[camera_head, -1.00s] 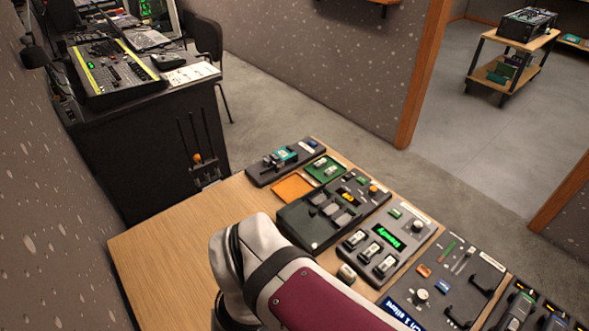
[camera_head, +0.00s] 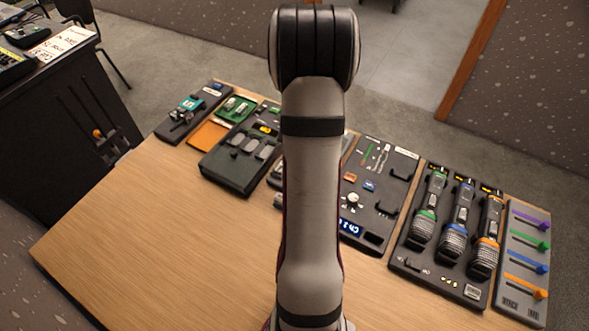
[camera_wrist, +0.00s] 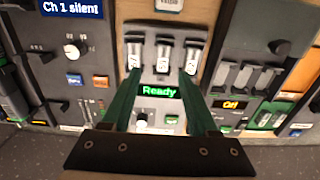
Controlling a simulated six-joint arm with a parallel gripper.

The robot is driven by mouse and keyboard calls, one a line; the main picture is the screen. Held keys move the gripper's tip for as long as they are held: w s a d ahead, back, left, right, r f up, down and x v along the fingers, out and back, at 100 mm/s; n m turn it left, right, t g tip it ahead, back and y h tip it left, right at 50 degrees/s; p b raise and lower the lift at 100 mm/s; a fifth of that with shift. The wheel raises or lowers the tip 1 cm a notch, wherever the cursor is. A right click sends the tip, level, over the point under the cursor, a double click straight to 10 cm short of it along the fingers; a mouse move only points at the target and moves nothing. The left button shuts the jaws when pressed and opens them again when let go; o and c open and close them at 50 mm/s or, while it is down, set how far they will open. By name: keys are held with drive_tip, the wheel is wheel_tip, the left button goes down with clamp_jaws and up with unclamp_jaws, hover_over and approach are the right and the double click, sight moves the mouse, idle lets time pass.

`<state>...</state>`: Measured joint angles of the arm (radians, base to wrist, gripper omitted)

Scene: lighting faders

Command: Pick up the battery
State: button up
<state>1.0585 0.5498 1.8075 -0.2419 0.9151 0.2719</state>
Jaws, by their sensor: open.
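A small pale battery-like block (camera_wrist: 168,4) lies on the wood at the top edge of the wrist view, partly cut off. In the head view a bit of it (camera_head: 278,201) shows beside my arm. Three similar pale cells (camera_wrist: 163,54) sit in a row in the grey charger panel (camera_wrist: 220,20) with a green "Ready" display (camera_wrist: 159,91). My gripper (camera_wrist: 160,76) is open and empty above this panel, its green fingers on either side of the display. In the head view my arm hides the gripper and most of the charger. I cannot tell which cell the task means.
Microphones (camera_head: 457,225) and coloured faders (camera_head: 527,245) stand further right in the head view. The table's left part (camera_head: 130,230) is clear.

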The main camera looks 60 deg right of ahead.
drive_tip(key=f, duration=0.7)
drive_tip(key=shift+w+a+f, duration=0.1)
drive_tip(key=shift+w+a, duration=0.15)
drive_tip(key=shift+a, duration=0.1)
clamp_jaws()
